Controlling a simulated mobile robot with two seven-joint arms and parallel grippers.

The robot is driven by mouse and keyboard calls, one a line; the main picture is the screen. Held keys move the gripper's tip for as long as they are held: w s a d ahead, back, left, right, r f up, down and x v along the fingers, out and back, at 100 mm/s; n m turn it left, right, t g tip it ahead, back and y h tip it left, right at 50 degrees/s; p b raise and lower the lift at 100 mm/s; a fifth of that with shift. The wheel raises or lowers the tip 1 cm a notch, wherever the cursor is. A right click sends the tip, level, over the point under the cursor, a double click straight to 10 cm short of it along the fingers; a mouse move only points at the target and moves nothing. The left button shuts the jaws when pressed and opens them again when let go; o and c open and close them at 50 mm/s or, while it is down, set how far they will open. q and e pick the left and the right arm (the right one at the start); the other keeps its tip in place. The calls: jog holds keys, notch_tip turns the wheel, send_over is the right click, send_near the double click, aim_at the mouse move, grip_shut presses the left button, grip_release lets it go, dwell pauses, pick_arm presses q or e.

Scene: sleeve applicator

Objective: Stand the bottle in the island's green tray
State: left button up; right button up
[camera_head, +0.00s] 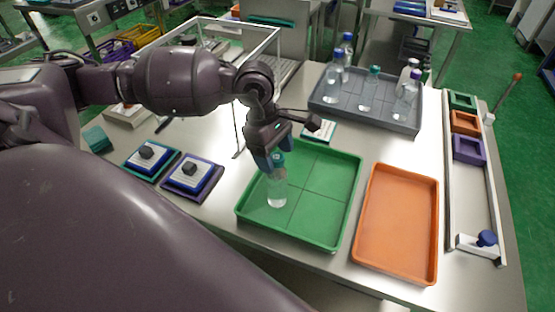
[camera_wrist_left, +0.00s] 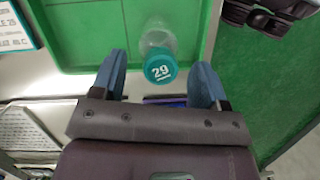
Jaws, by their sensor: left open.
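A clear bottle (camera_head: 277,188) with a teal cap stands upright in the left part of the green tray (camera_head: 329,158) on the island. My left gripper (camera_head: 275,160) is right above it, with its fingers at the height of the cap. In the left wrist view the bottle's teal cap (camera_wrist_left: 160,68), marked 29, lies between the two open blue fingers (camera_wrist_left: 160,80), with a gap on each side. The wrist view also shows the green tray (camera_wrist_left: 90,58) under the bottle. My right gripper is in neither view.
An orange tray (camera_head: 399,222), empty, lies right of the green tray. A grey tray (camera_head: 335,112) with several bottles stands behind. A rail (camera_head: 452,180) with coloured blocks runs along the right side.

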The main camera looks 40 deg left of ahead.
pick_arm(q)
jog(key=v, duration=0.9)
jog(key=shift+r, duration=0.15)
